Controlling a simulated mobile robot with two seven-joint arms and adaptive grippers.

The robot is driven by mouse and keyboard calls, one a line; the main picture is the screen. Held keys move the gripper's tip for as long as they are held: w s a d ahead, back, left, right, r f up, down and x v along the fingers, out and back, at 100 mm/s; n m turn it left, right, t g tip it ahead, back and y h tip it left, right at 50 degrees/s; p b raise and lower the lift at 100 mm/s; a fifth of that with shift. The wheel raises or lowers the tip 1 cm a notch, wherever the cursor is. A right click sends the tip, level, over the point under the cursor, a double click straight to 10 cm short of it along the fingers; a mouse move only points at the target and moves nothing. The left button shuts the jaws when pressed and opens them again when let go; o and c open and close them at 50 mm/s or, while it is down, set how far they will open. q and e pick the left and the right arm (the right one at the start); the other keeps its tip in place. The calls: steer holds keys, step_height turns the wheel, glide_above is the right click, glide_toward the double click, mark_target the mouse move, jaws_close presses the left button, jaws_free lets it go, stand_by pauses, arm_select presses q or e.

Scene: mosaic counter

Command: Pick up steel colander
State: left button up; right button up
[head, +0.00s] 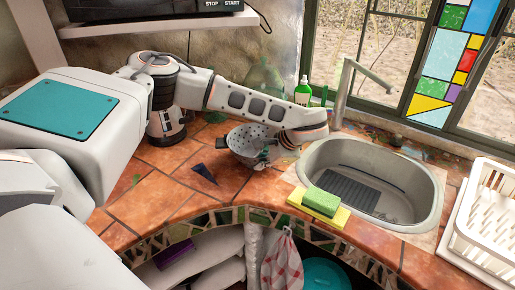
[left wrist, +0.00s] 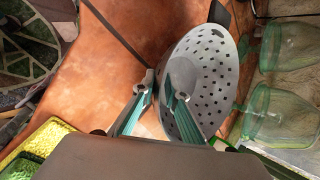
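The steel colander (head: 246,142) is a grey perforated bowl on the terracotta counter, left of the sink. Whether either finger touches is unclear. My right gripper is not in view.
The sink (head: 330,160) lies right of the colander. A green sponge (head: 321,201) rests on a yellow sponge (head: 335,213) at the front edge. A green bottle (head: 302,92) and glass jars (left wrist: 285,115) stand behind.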

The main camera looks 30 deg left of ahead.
arm_select(q)
steer(key=shift+x, duration=1.15)
jaws_close()
steer(key=shift+r, duration=0.1)
